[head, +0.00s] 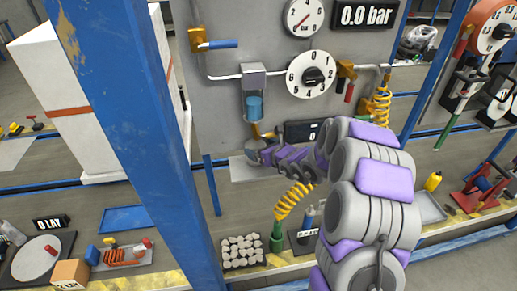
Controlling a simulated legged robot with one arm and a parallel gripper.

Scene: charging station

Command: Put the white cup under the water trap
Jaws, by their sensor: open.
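The water trap (254,107) hangs on the grey panel, with a grey block on top and a blue bowl below. My gripper (257,152) is open, just below the bowl and a little to its right, at the end of my purple and grey arm. It is small and dark, and its fingers are hard to make out. A light grey shelf (242,171) juts out below the trap, partly behind my gripper. I cannot make out a white cup in this view; my arm hides part of the panel and shelf.
A blue post (128,120) stands close on the left. A yellow coiled hose (293,200) hangs below my forearm. A tray of whitish stones (242,252) lies on the lower bench. A dial (312,75) and blue-handled valve (215,44) are on the panel.

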